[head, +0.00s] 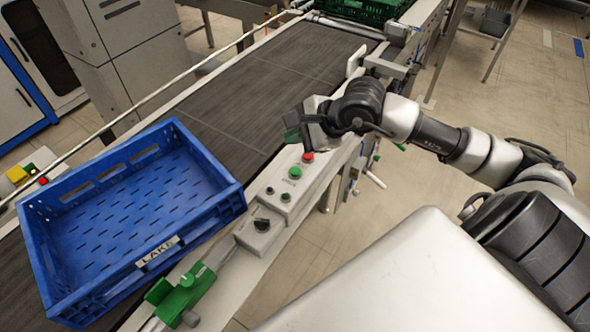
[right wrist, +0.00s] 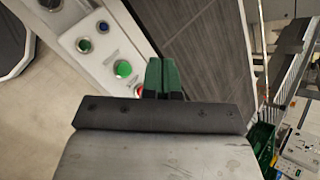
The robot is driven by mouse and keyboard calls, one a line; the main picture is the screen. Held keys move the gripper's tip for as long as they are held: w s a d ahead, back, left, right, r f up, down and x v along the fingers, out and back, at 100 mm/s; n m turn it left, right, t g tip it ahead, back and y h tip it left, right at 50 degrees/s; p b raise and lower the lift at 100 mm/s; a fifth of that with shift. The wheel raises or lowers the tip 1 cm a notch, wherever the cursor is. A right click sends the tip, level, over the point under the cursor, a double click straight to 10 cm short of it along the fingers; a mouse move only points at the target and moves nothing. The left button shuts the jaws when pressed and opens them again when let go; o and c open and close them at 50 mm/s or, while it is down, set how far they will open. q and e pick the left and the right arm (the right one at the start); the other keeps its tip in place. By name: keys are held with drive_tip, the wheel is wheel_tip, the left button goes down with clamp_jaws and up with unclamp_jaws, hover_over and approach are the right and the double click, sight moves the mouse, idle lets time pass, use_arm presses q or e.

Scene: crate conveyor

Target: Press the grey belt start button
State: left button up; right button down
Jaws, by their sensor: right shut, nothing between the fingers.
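The control box (head: 283,187) on the belt's side rail carries a red button (head: 308,157), a green button (head: 295,172), a small blue button (head: 270,190) and a small dark green button (head: 285,197). I cannot make out a grey button. My right gripper (head: 292,130) is shut and empty, above the belt edge just beyond the red button. In the right wrist view its green fingertips (right wrist: 162,76) are together beside the green button (right wrist: 123,69) and partly hide the red button (right wrist: 112,90). Contact with the box cannot be told. My left gripper is not in view.
A blue crate (head: 215,206) sits on the dark belt (head: 275,80) at the left. A green crate (head: 365,10) stands at the far end. The middle belt is clear.

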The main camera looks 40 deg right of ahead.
sight(295, 172)
wheel_tip(295, 172, down, 6)
drive_tip(key=b, duration=0.3)
drive_tip(key=shift+f, duration=0.25)
drive_tip(key=shift+f+b, duration=0.4)
drive_tip(key=shift+b, duration=0.25)
idle(1.2)
drive_tip(key=shift+f+b, duration=0.35)
drive_tip(key=shift+b, duration=0.35)
